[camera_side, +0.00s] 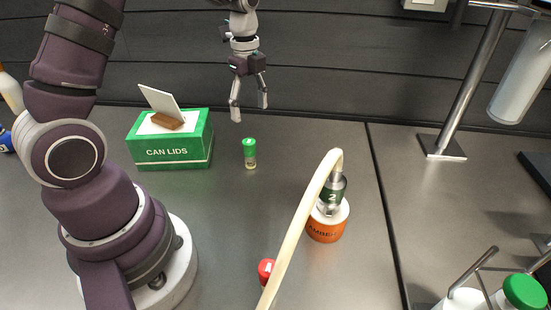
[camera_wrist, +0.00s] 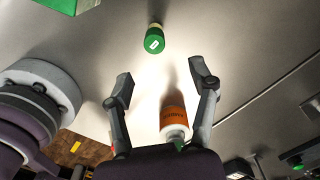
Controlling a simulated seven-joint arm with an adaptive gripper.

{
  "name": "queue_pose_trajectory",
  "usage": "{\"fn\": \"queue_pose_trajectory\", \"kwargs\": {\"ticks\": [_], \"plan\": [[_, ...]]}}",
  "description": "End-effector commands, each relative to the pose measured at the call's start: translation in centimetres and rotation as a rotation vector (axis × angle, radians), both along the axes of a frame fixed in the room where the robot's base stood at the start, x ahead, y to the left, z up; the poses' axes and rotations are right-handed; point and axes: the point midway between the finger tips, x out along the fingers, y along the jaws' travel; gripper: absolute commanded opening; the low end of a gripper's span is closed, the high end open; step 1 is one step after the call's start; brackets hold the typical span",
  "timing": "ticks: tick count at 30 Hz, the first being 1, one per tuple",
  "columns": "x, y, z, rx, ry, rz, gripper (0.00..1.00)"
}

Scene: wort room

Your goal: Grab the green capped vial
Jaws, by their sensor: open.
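The green capped vial (camera_side: 250,153) stands upright on the grey bench, just right of the can lids box. In the wrist view the vial (camera_wrist: 154,39) lies beyond my fingertips, between their lines, with its green cap and a small white label showing. My gripper (camera_side: 249,106) hangs above the bench with its fingers pointing down, over and near the vial but apart from it. In the wrist view my gripper (camera_wrist: 160,82) has its two fingers spread wide with nothing between the tips.
A green CAN LIDS box (camera_side: 172,140) with a raised white flap stands left of the vial. An orange container (camera_side: 326,229) with a hose stands to the right front. A red cap (camera_side: 266,269) shows near the hose. A metal post (camera_side: 465,90) stands far right.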

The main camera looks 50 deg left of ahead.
Motion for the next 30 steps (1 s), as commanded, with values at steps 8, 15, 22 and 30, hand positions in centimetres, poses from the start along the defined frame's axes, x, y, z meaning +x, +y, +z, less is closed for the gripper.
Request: {"fn": "queue_pose_trajectory", "kwargs": {"ticks": [8, 15, 22, 30], "plan": [[-0.1, 0.2, -4.9, -0.001, 0.011, -0.022, 0.58], [-0.8, 0.3, -9.0, -0.002, 0.012, -0.021, 0.58], [-0.7, 0.4, -10.6, 0.0, 0.006, -0.021, 0.58], [-0.7, 0.4, -10.5, 0.0, 0.006, -0.021, 0.38]]}}
